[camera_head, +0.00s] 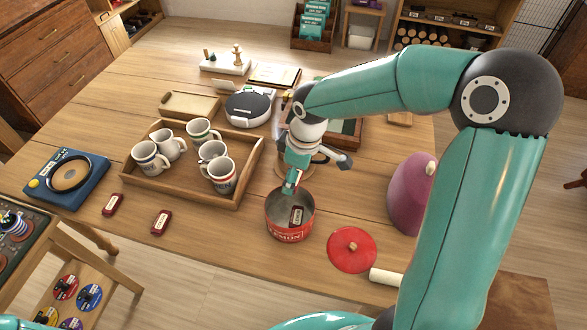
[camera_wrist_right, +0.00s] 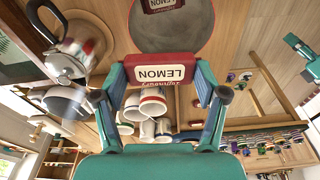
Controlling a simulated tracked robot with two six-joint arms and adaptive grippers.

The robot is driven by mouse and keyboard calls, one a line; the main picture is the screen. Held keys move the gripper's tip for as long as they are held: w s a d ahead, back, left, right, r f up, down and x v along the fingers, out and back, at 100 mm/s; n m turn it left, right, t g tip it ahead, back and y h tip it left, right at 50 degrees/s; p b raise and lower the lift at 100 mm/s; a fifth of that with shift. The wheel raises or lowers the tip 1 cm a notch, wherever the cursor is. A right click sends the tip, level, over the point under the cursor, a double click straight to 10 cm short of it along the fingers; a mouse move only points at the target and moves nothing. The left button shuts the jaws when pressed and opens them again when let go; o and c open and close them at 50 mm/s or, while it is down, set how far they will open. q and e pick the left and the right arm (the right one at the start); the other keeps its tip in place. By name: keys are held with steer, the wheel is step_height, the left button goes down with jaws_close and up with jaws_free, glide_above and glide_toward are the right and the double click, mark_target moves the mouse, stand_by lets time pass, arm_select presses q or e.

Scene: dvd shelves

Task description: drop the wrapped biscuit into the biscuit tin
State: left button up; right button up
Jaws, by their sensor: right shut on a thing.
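The red biscuit tin (camera_head: 274,228) stands open on the table, with one wrapped biscuit (camera_head: 297,215) inside; that biscuit also shows at the top of the right wrist view. My right gripper (camera_head: 289,188) is at the tin's far rim in the head view. It is shut on a red wrapped biscuit with a white LEMON label (camera_wrist_right: 163,73), gripped at its two ends. In the head view the held biscuit is mostly hidden. Teal parts, probably of my left gripper (camera_wrist_right: 302,50), show at the right edge of the right wrist view; its jaws are unclear.
Two red wrapped biscuits (camera_head: 113,204) (camera_head: 161,222) lie left of the tin. The red lid (camera_head: 352,262) lies to its right, near a purple rounded object (camera_head: 408,195). A wooden tray (camera_head: 240,185) of several mugs is behind left.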

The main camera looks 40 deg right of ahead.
steer(key=shift+f+b, duration=1.05)
steer(key=shift+f, duration=0.75)
steer(key=o, duration=0.9)
steer(key=r, duration=0.4)
steer(key=s+r, duration=0.1)
steer(key=r, duration=0.3)
steer(key=d+r, duration=0.1)
steer(key=r, duration=0.2)
steer(key=shift+s+r, duration=0.15)
steer(key=shift+r, duration=0.25)
steer(key=shift+r, duration=0.1)
